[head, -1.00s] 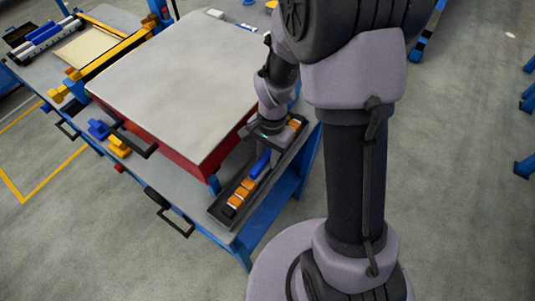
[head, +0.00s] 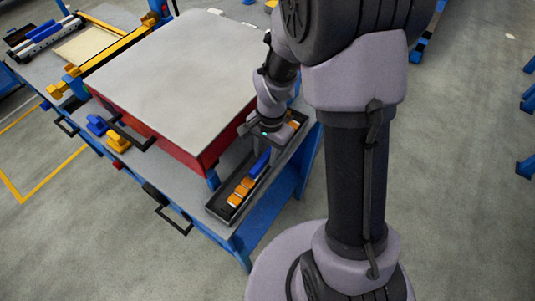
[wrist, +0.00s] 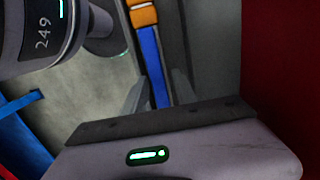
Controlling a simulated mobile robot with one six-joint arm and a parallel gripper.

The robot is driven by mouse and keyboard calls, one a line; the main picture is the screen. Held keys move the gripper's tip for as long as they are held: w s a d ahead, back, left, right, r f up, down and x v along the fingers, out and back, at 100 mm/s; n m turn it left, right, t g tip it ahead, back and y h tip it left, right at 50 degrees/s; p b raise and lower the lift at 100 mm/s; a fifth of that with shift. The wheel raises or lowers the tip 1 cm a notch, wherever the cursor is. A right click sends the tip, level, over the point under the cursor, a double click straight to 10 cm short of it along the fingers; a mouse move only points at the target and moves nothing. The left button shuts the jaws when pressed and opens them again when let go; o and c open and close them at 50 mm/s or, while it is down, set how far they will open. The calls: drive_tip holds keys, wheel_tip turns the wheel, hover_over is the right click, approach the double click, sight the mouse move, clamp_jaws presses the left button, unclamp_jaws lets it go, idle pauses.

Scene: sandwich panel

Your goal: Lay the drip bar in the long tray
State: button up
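The drip bar is a long narrow bar, blue in the middle (head: 260,163) with orange and white blocks along it. It lies lengthwise inside the long dark tray (head: 211,209) at the table's front edge. My gripper (head: 263,152) points down over the middle of the bar. In the wrist view, the fingers (wrist: 148,92) stand on either side of the blue section (wrist: 150,58) and look parted. The gripper hides part of the bar, and exact finger contact is hard to see.
A large grey panel on a red base (head: 185,75) stands close behind the tray. Blue and yellow clamps (head: 116,142) sit to its left. A yellow-railed fixture (head: 110,58) stands at the back left. Open floor lies right of the table.

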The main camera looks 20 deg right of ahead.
drive_tip(key=shift+s+f, duration=0.7)
drive_tip(key=shift+f, duration=0.15)
drive_tip(key=shift+g, duration=0.3)
drive_tip(key=r, duration=0.1)
drive_tip(key=w+r+p, duration=0.1)
drive_tip(key=r+p, duration=0.1)
drive_tip(key=r, duration=0.1)
drive_tip(key=shift+w+d+r, duration=0.1)
drive_tip(key=shift+w+d, duration=0.2)
drive_tip(key=shift+w, duration=0.05)
wheel_tip(320, 180, up, 15)
drive_tip(key=p, duration=0.5)
drive_tip(key=shift+d, duration=0.45)
drive_tip(key=s+a+r+n+t+b, duration=0.2)
drive_tip(key=s+n+t+b, duration=0.1)
drive_tip(key=s, duration=0.3)
drive_tip(key=s+a+r+n+t+y+b, duration=0.1)
drive_tip(key=s+a+r+n+t+b, duration=0.2)
drive_tip(key=s, duration=0.3)
drive_tip(key=shift+s+a+t+b, duration=0.3)
drive_tip(key=shift+s+a+b, duration=0.05)
drive_tip(key=shift+b, duration=0.3)
